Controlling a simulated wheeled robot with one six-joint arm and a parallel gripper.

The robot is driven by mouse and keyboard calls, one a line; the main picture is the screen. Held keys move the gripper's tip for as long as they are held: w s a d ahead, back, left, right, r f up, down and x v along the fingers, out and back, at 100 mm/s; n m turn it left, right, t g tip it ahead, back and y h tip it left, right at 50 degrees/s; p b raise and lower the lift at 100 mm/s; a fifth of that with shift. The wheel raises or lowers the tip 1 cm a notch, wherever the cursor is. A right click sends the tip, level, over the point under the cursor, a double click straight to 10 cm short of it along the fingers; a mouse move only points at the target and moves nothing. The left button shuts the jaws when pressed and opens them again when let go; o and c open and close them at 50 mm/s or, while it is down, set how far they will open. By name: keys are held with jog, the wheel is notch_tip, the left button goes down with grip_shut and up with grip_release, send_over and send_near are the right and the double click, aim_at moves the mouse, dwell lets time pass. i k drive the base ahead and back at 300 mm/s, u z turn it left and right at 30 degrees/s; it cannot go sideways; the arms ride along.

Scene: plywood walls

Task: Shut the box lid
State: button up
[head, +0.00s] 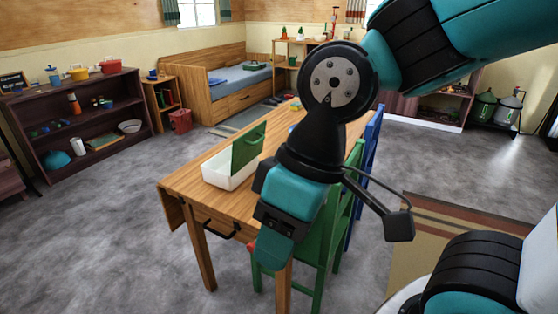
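A white box (228,172) sits on the wooden table (200,189), left of my arm. Its green lid (248,148) stands raised along the box's right side, so the box is open at the top. My gripper (278,218) is in front of the table's near right part, to the right of and nearer than the box, and appears apart from the lid. It is seen from behind, and its fingertips are not clear, so I cannot tell whether it is open or shut. My arm hides part of the table.
A green chair (318,250) stands at the table's right side, with a blue chair (370,150) beyond it. The table has a dark drawer handle (220,229). A dark shelf (80,130) stands at the left wall. The grey floor left of the table is clear.

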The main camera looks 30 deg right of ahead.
aim_at(246, 148)
jog(key=u, duration=0.05)
jog(key=k, duration=0.2)
jog(key=z, duration=0.8)
jog(key=i, duration=0.95)
